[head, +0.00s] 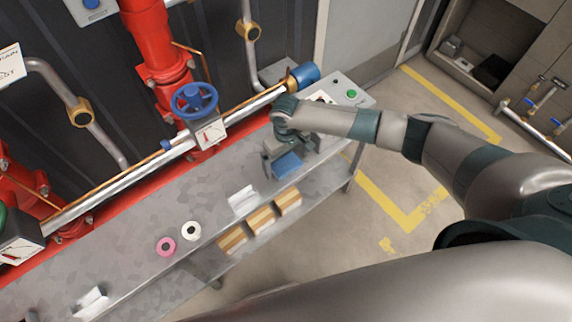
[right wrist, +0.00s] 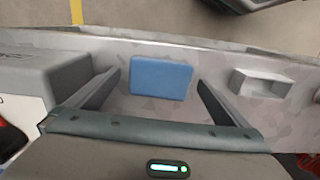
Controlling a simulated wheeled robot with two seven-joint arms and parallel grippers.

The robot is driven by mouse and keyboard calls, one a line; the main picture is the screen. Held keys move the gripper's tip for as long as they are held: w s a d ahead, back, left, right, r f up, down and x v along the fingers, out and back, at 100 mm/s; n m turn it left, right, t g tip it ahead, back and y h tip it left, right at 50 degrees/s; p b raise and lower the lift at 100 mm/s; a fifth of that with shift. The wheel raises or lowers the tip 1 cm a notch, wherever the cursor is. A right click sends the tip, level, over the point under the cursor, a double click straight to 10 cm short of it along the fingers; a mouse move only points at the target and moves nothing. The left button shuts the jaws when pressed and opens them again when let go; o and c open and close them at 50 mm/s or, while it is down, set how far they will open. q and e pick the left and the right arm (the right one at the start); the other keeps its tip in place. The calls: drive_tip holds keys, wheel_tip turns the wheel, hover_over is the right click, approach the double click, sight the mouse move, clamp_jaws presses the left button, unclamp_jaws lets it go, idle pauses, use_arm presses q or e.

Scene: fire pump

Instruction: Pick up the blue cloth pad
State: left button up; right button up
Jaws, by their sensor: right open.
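The blue cloth pad (head: 287,165) lies flat on the grey metal bench, near its front edge. It also shows in the right wrist view (right wrist: 161,78), between and just beyond my two fingers. My right gripper (head: 283,162) is above the pad in the head view, its arm coming in from the right. In the right wrist view my right gripper (right wrist: 160,95) is open, with a finger on either side of the pad and clear gaps to it. Nothing is held. My left gripper is not in view.
The bench (head: 130,235) also holds a white holder (head: 242,200), a pink ring (head: 166,246), a white ring (head: 191,231) and a grey control box (head: 345,92). Cardboard boxes (head: 261,219) sit on the lower shelf. Red pipes with a blue handwheel (head: 194,100) stand behind.

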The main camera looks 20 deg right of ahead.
sight(287, 164)
drive_tip(key=c, duration=1.1)
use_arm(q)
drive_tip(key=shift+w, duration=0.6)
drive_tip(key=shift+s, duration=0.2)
use_arm(e)
drive_tip(key=shift+r, duration=0.5)
wheel_tip(287, 164, up, 3)
drive_tip(key=shift+s+d+r+b, duration=0.1)
drive_tip(key=shift+r+b, duration=0.05)
drive_tip(key=shift+b, duration=0.25)
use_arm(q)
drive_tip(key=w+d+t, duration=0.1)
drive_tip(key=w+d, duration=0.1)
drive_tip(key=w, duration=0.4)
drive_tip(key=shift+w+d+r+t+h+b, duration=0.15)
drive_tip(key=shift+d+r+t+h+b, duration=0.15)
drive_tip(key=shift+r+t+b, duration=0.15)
use_arm(e)
drive_tip(key=s+d+r, duration=0.1)
drive_tip(key=s+r, duration=0.1)
drive_tip(key=s, duration=0.1)
drive_tip(key=s+d+r, duration=0.2)
drive_tip(key=s, duration=0.2)
drive_tip(key=s+d+r, duration=0.1)
drive_tip(key=s+r, duration=0.1)
drive_tip(key=s, duration=0.1)
drive_tip(key=shift+s+d+r, duration=0.15)
drive_tip(key=shift+d+r, duration=0.2)
drive_tip(key=shift+r, duration=0.05)
